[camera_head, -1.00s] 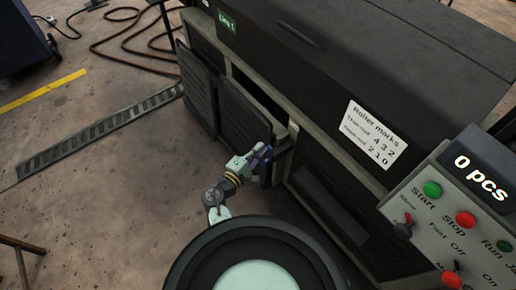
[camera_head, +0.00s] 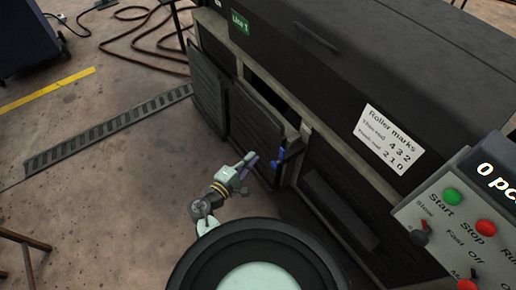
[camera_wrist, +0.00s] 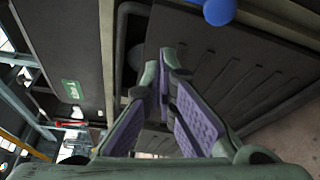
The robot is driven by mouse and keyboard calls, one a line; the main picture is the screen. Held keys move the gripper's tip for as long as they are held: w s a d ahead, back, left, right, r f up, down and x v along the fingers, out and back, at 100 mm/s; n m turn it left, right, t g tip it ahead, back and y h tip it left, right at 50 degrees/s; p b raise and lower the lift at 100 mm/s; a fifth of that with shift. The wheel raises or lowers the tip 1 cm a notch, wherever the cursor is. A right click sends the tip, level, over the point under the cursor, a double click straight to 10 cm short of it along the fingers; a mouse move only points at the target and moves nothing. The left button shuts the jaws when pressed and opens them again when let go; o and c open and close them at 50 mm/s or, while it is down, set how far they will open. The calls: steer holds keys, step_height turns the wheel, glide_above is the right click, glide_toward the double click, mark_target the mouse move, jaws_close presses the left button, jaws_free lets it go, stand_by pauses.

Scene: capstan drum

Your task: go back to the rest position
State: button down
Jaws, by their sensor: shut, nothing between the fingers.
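My gripper (camera_head: 248,162) is in front of the dark machine (camera_head: 385,60), close to its ribbed door panel (camera_head: 255,130). In the wrist view my gripper (camera_wrist: 170,70) shows two purple-padded fingers with tips together and nothing between them. A blue handle or knob (camera_head: 279,156) sits at the panel's edge, just right of the fingertips and apart from them as far as I can tell. In the wrist view the blue knob (camera_wrist: 219,10) is at the top, clear of the fingers. The panel stands out from the machine, with a dark opening behind its top.
A control box (camera_head: 462,222) with buttons stands at the right. A label sheet (camera_head: 391,138) is on the machine. A floor grate (camera_head: 105,130) and hoses (camera_head: 140,42) lie at left. A stool (camera_head: 18,245) stands at lower left. The floor left of my arm is clear.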

steer(key=shift+v, duration=1.1)
steer(key=shift+f, duration=0.1)
